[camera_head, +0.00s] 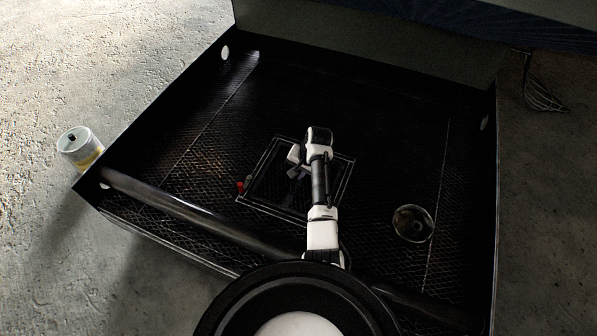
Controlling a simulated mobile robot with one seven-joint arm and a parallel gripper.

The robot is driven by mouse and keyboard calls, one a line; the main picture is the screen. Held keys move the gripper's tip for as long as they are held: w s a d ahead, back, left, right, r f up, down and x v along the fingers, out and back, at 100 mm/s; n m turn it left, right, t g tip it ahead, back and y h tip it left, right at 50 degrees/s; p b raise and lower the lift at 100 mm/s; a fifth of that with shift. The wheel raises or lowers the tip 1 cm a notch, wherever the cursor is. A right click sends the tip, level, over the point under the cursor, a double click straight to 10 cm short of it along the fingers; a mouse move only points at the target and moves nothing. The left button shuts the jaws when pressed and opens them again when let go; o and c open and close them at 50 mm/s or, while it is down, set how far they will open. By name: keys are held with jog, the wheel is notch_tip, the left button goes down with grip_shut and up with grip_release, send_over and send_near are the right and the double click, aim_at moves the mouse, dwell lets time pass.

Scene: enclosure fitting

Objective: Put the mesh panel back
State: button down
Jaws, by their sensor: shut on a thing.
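The mesh panel (265,190) shows as a dark square with a thin pale edge, near the middle of the enclosure floor in the head view. My gripper (296,172) is over it, shut on the panel, with the wrist and arm covering its right part. The jaws' contact is small and dark. I cannot tell whether the panel lies flush in the floor or is a little above it. Any opening beneath it is hidden. The dark enclosure (190,150) has a mesh-patterned floor and low walls around it.
A dark bar (190,212) crosses the enclosure's near side, below my arm. A shiny round bowl (412,223) lies right of the panel. A small red object (240,186) is at its left edge. A can (80,147) stands outside left; a wire whisk (541,92) hangs outside right.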

jog(key=shift+f, duration=0.1)
jog(key=c, duration=1.5)
grip_release()
jog(key=shift+c, duration=0.2)
jog(key=shift+o, duration=0.9)
jog(key=shift+f, duration=0.1)
